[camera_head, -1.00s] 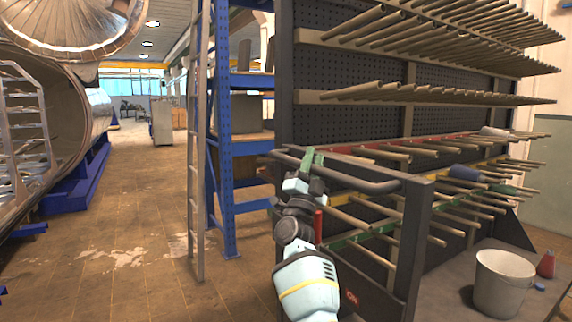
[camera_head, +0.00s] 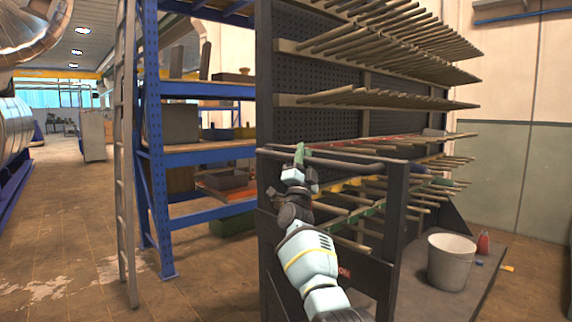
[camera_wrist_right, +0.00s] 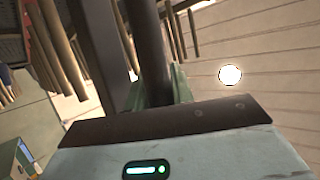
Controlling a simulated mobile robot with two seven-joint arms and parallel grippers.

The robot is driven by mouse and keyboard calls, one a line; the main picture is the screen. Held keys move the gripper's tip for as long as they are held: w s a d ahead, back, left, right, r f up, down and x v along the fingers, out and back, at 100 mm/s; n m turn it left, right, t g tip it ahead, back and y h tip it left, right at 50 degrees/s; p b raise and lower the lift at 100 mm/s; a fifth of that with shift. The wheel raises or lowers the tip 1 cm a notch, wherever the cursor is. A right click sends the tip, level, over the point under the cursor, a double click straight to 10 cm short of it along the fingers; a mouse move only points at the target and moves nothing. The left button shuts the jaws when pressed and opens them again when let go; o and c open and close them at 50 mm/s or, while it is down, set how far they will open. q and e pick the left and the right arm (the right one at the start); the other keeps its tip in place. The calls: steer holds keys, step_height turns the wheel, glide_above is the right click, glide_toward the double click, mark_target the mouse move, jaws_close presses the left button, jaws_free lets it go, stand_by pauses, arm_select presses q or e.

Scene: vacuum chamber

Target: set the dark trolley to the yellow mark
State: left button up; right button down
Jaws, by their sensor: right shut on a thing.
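The dark trolley (camera_head: 385,278) is a tall rack with a pegboard back and rows of pegs, and it stands upright in the middle of the head view. My right gripper (camera_head: 300,153) is shut on the trolley's dark push handle (camera_head: 345,158) at its left end. In the right wrist view the dark handle bar (camera_wrist_right: 152,60) runs between the green fingers (camera_wrist_right: 180,85). A small yellow-orange patch (camera_head: 508,268) lies on the floor to the right of the trolley; I cannot tell whether it is the yellow mark. My left gripper is out of view.
A grey bucket (camera_head: 450,262) and a red bottle (camera_head: 484,244) stand on the trolley's base. A blue shelf rack (camera_head: 150,130) and a ladder (camera_head: 124,190) stand close on the left. Open floor (camera_head: 60,240) lies farther left. A pale wall (camera_head: 510,180) closes the right.

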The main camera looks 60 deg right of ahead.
steer(key=shift+w+d+f+n+t, duration=0.1)
steer(key=shift+d+f+n+t, duration=0.2)
steer(key=shift+d+f+t, duration=0.25)
steer(key=shift+a+r, duration=0.45)
steer(key=shift+a, duration=0.15)
steer(key=c, duration=1.5)
jaws_free()
steer(key=shift+w+a, duration=0.1)
steer(key=o, duration=0.3)
steer(key=shift+w, duration=0.25)
steer(key=shift+s+d, duration=0.2)
steer(key=shift+s, duration=0.05)
steer(key=shift+a+f, duration=0.2)
steer(key=shift+f, duration=0.1)
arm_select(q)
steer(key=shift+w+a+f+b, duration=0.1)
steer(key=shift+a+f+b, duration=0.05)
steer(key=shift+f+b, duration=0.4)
arm_select(e)
steer(key=v, duration=0.7)
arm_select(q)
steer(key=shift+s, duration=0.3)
arm_select(e)
steer(key=shift+a, duration=0.15)
